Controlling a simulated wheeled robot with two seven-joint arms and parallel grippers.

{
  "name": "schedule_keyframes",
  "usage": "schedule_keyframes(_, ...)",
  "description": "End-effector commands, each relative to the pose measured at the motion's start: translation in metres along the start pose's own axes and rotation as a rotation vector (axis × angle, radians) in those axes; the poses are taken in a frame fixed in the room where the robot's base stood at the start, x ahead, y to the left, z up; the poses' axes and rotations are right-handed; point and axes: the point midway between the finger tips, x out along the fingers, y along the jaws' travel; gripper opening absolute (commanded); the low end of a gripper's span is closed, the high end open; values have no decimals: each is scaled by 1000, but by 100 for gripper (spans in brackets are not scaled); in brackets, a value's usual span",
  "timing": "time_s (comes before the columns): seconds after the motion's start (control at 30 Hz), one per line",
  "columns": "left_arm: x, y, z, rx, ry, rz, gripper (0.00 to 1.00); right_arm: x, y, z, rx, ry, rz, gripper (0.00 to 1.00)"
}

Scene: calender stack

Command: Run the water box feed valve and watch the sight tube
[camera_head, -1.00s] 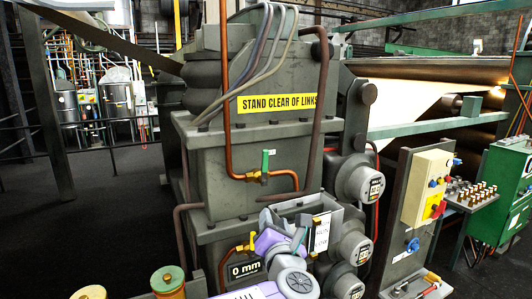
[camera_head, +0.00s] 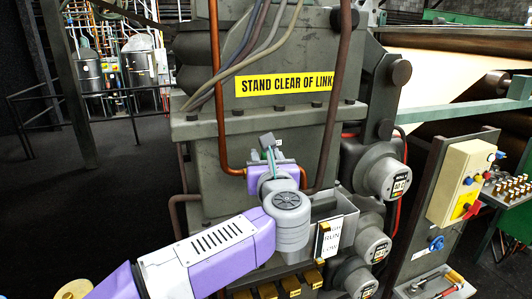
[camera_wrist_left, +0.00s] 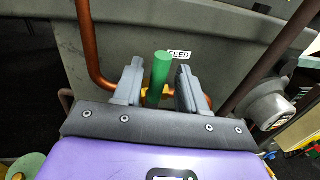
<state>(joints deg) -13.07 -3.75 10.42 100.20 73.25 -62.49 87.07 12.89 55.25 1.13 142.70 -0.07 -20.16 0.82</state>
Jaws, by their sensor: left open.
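The feed valve's green handle (camera_wrist_left: 160,75) stands upright in the left wrist view, beside a white tag reading FEED (camera_wrist_left: 180,54). Its brass body is mostly hidden behind my gripper. My left gripper (camera_head: 270,152) is at the valve in the head view. In the wrist view its fingers are open, one on each side of the handle, with visible gaps. A small plate marked HIGH, RUN, LOW (camera_head: 332,236) is below and right of the gripper. A narrow upright strip at its left edge may be the sight tube; I cannot read a level. My right gripper is not in view.
A copper pipe (camera_head: 215,100) runs down beside the valve. A yellow sign (camera_head: 284,84) reads STAND CLEAR OF LINKS. A control box (camera_head: 460,180) stands farther right. Open floor lies to the left.

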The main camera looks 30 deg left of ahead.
Motion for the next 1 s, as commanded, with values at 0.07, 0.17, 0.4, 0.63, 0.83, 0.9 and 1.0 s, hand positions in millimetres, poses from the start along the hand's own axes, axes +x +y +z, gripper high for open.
schedule_keyframes(0.07, 6, 0, 0, 0, 0, 1, 41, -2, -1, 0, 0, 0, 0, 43)
schedule_keyframes(0.17, 9, 1, 0, 1, -1, 1, 41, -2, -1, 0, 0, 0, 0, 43)
schedule_keyframes(0.4, 9, 0, 0, 1, -1, 1, 37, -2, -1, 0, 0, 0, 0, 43)
schedule_keyframes(0.63, 8, 0, 0, 1, -1, 0, 1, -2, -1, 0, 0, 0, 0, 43)
schedule_keyframes(0.83, 8, 0, 0, 1, -1, 0, 0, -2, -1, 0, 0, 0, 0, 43)
schedule_keyframes(0.9, 8, 0, 0, 1, -1, 0, 0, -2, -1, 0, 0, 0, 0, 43)
schedule_keyframes(1.0, 8, -2, 0, -5, -2, -4, 0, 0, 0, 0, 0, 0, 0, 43)
